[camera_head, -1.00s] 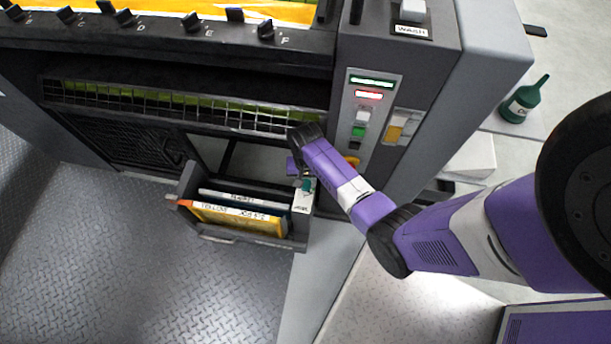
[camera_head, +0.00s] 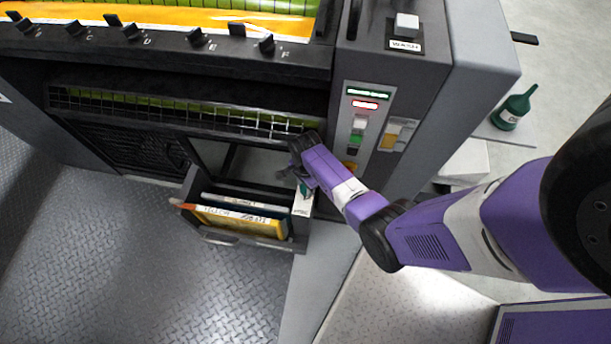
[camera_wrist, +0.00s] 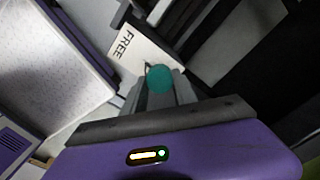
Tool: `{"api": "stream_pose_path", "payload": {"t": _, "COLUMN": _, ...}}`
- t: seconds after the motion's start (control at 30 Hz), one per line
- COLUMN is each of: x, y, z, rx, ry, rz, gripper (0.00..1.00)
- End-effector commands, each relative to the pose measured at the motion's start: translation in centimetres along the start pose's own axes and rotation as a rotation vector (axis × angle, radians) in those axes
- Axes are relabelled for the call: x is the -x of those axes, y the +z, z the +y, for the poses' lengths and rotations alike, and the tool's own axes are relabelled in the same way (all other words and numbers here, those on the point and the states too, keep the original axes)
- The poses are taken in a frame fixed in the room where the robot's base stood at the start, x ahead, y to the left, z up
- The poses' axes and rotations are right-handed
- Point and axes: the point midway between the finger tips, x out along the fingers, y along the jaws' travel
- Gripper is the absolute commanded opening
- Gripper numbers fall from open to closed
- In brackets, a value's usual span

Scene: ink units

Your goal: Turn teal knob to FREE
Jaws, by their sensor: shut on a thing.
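The teal knob (camera_wrist: 161,78) shows as a round teal face between the two fingertips of my gripper (camera_wrist: 160,90) in the wrist view. My gripper is shut on it. A white plate (camera_wrist: 157,57) with the word FREE lies beside and behind the knob. A small dark mark shows on the plate close to the knob; I cannot tell whether it is a pointer. In the head view, the knob (camera_head: 304,190) is a small teal patch just under my gripper (camera_head: 303,180), at the right end of the open drawer. The fingers partly hide it there.
The open drawer (camera_head: 268,242) holds a yellow folder (camera_head: 235,222) and other flat items. The dark machine with its wire guard (camera_head: 190,112) stands behind. A green bottle (camera_head: 515,106) stands far right. The plated floor (camera_head: 120,270) is clear.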

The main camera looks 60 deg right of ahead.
Motion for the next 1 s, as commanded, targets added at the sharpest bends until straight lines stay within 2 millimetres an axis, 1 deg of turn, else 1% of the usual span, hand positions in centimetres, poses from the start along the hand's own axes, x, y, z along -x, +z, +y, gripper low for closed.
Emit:
{"api": "stream_pose_path", "payload": {"t": 0.3, "x": 0.03, "y": 0.0, "z": 0.0, "rx": -0.098, "ry": 0.0, "rz": 0.0, "gripper": 0.0}}
{"api": "stream_pose_path", "payload": {"t": 0.77, "x": 0.0, "y": -0.03, "z": 0.02, "rx": -0.114, "ry": 0.0, "rz": 0.0, "gripper": 0.0}}
{"api": "stream_pose_path", "payload": {"t": 0.8, "x": -0.01, "y": -0.02, "z": 0.02, "rx": -0.114, "ry": 0.0, "rz": 0.0, "gripper": 0.36}}
{"api": "stream_pose_path", "payload": {"t": 0.87, "x": -0.01, "y": -0.02, "z": 0.03, "rx": -0.114, "ry": 0.0, "rz": 0.0, "gripper": 0.48}}
{"api": "stream_pose_path", "payload": {"t": 0.9, "x": 0.0, "y": -0.02, "z": 0.03, "rx": -0.114, "ry": 0.0, "rz": 0.0, "gripper": 0.56}}
{"api": "stream_pose_path", "payload": {"t": 1.0, "x": -0.01, "y": -0.02, "z": 0.03, "rx": -0.113, "ry": 0.0, "rz": 0.0, "gripper": 0.56}}
